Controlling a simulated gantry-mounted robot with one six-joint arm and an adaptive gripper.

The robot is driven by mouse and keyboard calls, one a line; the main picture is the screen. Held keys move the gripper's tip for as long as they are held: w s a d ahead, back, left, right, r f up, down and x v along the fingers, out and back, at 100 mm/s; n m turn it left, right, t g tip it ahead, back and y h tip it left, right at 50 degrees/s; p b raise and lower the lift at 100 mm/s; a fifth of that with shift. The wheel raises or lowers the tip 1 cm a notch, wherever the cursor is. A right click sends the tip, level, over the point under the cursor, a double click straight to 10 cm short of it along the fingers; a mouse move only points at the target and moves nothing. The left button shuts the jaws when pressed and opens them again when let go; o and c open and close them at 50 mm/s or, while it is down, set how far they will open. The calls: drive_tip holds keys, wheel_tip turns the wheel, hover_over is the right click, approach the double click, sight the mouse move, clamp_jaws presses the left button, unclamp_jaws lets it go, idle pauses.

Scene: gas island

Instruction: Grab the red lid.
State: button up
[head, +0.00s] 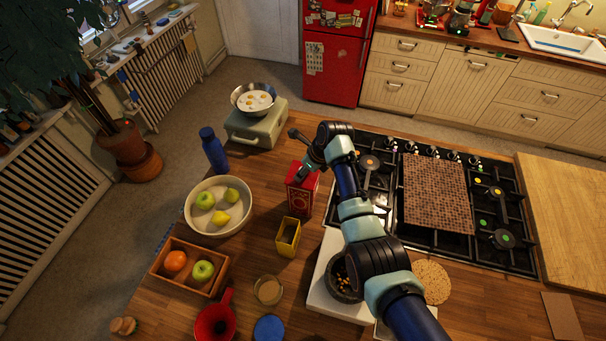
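A red tin (300,200) with a pale round mark on its front stands on the wooden counter, left of the stove. Its red lid (293,180) shows as the top of the tin, partly covered by my gripper. My gripper (298,154) is at the tin's top, with its fingers spread apart and nothing seen between them. One finger is at the lid and the other is farther back. I cannot tell whether the finger touches the lid.
A yellow tin (288,238) stands open in front. A fruit bowl (190,212), blue bottle (213,150) and fruit crate (164,262) are to the left. A grey-green case (240,131) bearing a pan is behind. The stove (375,165) and a red funnel (215,322) are also near.

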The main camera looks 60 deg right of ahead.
clamp_jaws()
drive_tip(key=shift+r, duration=0.15)
